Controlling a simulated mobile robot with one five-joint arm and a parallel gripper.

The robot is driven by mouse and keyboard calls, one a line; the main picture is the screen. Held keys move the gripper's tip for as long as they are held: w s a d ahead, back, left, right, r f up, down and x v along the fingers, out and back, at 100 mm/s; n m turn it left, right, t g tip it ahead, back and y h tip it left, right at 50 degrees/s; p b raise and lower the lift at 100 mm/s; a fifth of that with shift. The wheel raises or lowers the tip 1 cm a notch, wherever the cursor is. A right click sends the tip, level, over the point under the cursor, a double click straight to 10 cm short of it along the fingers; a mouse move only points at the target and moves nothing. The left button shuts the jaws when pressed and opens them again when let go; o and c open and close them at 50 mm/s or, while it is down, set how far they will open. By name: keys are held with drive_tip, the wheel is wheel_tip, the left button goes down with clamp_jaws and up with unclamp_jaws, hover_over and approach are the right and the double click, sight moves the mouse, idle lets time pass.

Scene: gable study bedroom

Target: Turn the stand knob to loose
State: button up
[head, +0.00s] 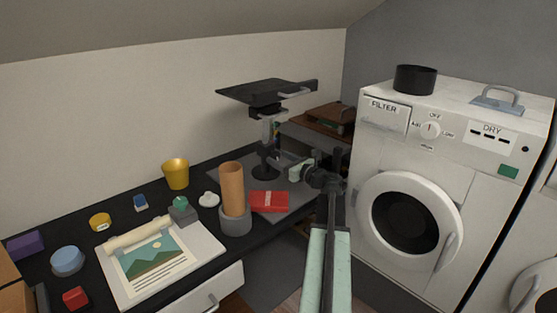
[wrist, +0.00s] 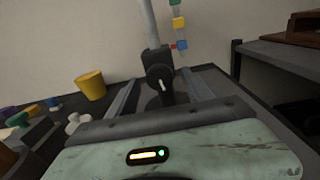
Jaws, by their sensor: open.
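The stand (head: 267,128) rises from the back of the dark desk, with a flat black platform (head: 262,92) on top. In the wrist view its grey post (wrist: 149,22) runs down to a black clamp with a round black knob (wrist: 159,77). A short white pointer on the knob stands near upright, tilted slightly. My gripper (head: 297,171) is at the desk's right end, in front of and to the right of the stand. In the wrist view its two grey fingers (wrist: 163,88) are apart, with the knob beyond and between them. I see no contact.
A red box (head: 269,201) and a tan cylinder (head: 232,187) in a grey holder stand left of my gripper. A yellow cup (head: 175,173) is farther left. A white dryer (head: 425,185) stands close on the right. Small coloured blocks (wrist: 179,23) hang beside the post.

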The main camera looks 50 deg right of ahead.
drive_tip(key=shift+w, duration=0.5)
clamp_jaws()
drive_tip(key=shift+a, duration=0.1)
